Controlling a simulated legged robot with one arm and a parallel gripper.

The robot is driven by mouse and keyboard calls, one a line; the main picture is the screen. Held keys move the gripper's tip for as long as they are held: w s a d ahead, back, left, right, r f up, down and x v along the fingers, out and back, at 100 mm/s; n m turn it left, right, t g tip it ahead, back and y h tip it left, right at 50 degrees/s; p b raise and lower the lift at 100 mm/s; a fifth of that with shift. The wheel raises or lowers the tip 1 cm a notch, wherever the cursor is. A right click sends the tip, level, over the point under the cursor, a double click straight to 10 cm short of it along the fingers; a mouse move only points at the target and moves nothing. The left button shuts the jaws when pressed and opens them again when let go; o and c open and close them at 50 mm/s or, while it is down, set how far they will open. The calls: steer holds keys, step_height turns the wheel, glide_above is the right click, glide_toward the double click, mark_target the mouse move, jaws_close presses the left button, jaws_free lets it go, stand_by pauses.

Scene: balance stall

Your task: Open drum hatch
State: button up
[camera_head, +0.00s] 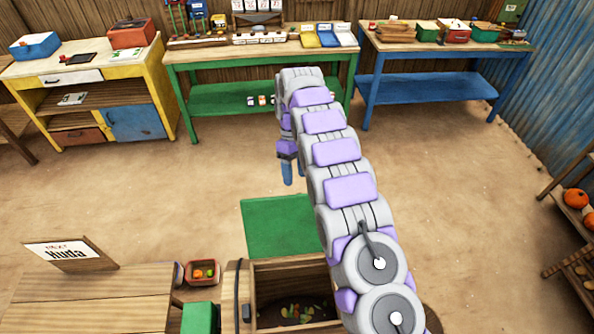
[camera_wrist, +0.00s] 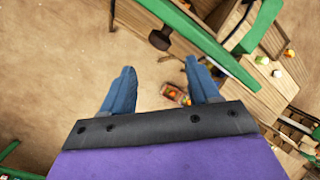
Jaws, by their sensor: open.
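A wooden box-like body, perhaps the drum (camera_head: 292,267), stands at the bottom centre of the head view, partly hidden by my arm. Its top is open, and colourful scraps (camera_head: 300,312) lie inside. A flat green panel, which looks like the hatch (camera_head: 278,225), extends from its far edge, swung away from the opening. My gripper (camera_head: 293,172) hangs beyond the green panel with its blue fingers pointing down. In the wrist view my gripper (camera_wrist: 160,73) is open, with nothing between its fingers. A green-edged wooden structure (camera_wrist: 205,42) with a dark knob (camera_wrist: 160,40) lies beyond the fingers.
A wooden table (camera_head: 85,300) with a "Huda" sign (camera_head: 70,253) stands at lower left, beside a small crate of produce (camera_head: 202,272). Yellow, green and blue benches line the back. Shelves with pumpkins (camera_head: 575,200) stand at right. The middle sandy floor is clear.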

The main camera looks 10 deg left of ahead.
steer(key=p+v, duration=0.3)
steer(key=p, duration=0.4)
steer(key=shift+w+d+r, duration=0.1)
steer(key=shift+w+r, duration=0.1)
steer(key=shift+r, duration=0.15)
steer(key=shift+d, duration=0.3)
